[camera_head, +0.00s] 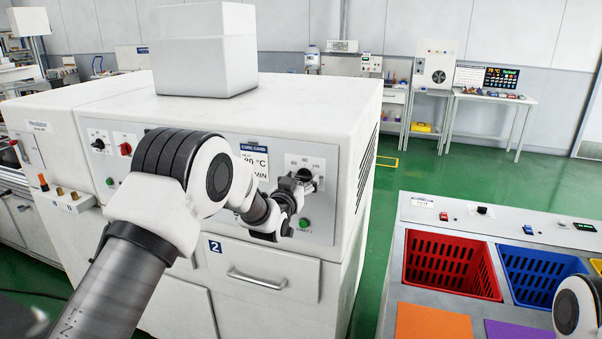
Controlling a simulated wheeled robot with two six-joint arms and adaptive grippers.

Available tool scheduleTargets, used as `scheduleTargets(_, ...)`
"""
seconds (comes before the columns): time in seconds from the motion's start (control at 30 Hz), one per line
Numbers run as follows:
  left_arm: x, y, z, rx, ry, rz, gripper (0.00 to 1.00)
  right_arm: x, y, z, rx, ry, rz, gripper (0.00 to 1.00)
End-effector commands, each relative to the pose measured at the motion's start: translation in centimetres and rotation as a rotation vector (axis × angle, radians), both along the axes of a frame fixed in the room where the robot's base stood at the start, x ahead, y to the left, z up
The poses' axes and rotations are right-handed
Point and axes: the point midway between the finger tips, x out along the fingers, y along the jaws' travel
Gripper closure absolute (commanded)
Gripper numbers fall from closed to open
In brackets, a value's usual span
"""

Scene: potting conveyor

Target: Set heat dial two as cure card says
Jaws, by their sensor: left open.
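The cure card (262,160) is on the front panel of the white oven (120,120). My left arm covers part of it; "°C" and "MIN" show, but the leading digits are partly hidden. Heat dial two (307,174) is on the grey panel right of the card, with small number marks above it. My left gripper (304,184) is open, with its fingertips at the dial and partly covering it. I cannot tell whether they touch it, or where its pointer stands. My right gripper is out of view; only part of my right arm shows at the lower right.
A green lamp (304,223) is below the dial. A drawer marked 2 (262,270) is under the panel. A bench with a red bin (448,264) and a blue bin (540,275) stands at right. Green floor (385,215) lies between bench and oven.

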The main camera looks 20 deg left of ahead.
Motion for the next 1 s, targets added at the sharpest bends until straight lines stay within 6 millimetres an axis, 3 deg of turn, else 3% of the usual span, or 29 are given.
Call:
scheduleTargets(0.27,0.4,0.0,-0.1,0.0,0.002,0.0,0.31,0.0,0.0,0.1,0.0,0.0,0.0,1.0)
scheduleTargets(0.43,0.4,0.0,-0.1,0.0,0.002,0.0,0.88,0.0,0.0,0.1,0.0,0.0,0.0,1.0)
scheduleTargets(0.47,0.4,0.0,-0.1,0.0,0.002,0.0,0.91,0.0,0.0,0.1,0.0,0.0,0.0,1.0)
scheduleTargets(0.77,0.4,0.0,-0.2,0.014,0.002,0.0,0.91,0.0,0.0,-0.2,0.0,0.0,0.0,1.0)
scheduleTargets(1.0,0.4,0.0,-0.5,0.099,-0.002,0.0,0.91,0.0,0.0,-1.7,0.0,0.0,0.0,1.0)
